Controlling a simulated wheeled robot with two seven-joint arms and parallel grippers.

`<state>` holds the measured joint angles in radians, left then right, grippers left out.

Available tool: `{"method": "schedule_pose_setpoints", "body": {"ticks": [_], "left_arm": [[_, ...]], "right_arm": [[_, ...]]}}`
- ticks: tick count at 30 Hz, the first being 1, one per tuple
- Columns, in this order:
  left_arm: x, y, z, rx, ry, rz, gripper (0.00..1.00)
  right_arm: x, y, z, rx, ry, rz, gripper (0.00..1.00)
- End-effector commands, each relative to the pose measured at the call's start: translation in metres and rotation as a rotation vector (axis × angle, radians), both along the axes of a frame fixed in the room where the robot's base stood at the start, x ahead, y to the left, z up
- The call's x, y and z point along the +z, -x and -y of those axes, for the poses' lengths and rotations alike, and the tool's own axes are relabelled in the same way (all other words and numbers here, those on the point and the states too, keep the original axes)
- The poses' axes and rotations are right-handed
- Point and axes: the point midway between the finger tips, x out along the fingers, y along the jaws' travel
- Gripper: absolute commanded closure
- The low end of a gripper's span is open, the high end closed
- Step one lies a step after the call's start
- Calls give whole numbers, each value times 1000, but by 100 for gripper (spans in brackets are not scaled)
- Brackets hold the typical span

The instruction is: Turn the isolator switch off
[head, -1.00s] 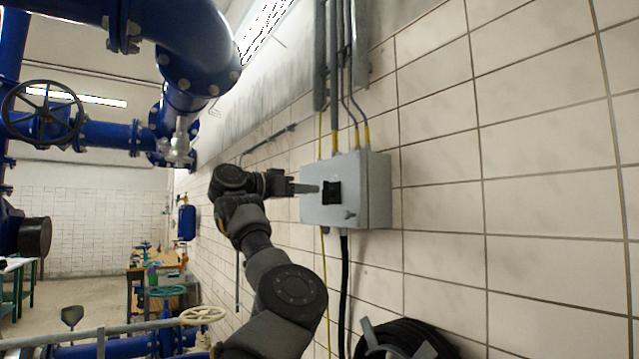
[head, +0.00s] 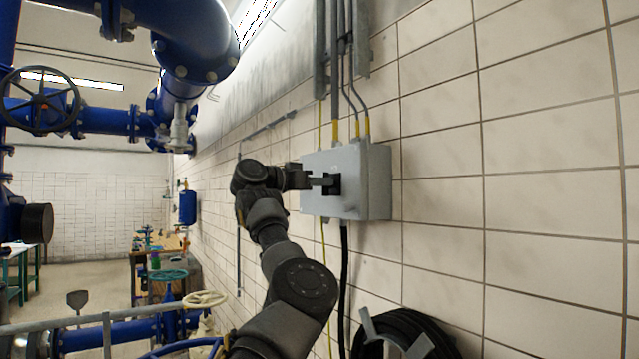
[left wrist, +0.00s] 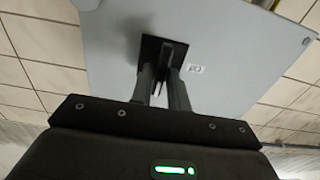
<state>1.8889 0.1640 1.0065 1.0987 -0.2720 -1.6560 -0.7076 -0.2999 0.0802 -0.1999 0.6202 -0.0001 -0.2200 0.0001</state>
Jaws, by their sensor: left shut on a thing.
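The isolator switch is a grey wall box (head: 365,190) with a black switch handle (head: 336,184) on its front face. In the left wrist view the box front (left wrist: 225,45) fills the upper part, and the black switch plate (left wrist: 152,48) sits at its middle. My left gripper (head: 326,182) reaches the box from the left in the head view. Its two fingers (left wrist: 163,75) are shut on the switch handle, which they largely hide. The exact angle of the handle is hard to tell. My right gripper is not in view.
Conduits (head: 340,70) enter the box from above, and a black cable (head: 344,270) leaves below. A black hose coil (head: 405,335) hangs on the tiled wall lower right. Large blue pipes (head: 190,40) run upper left. The wall right of the box is clear.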

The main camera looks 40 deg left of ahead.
Motion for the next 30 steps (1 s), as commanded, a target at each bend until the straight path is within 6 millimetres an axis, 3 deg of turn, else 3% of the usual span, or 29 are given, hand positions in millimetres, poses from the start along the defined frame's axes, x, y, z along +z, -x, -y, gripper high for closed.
{"method": "schedule_pose_setpoints", "body": {"ticks": [13,30], "left_arm": [[-2,0,-1,0,113,-33,100],[-1,0,-4,2,609,-178,100]], "right_arm": [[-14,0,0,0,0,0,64],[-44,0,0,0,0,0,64]]}}
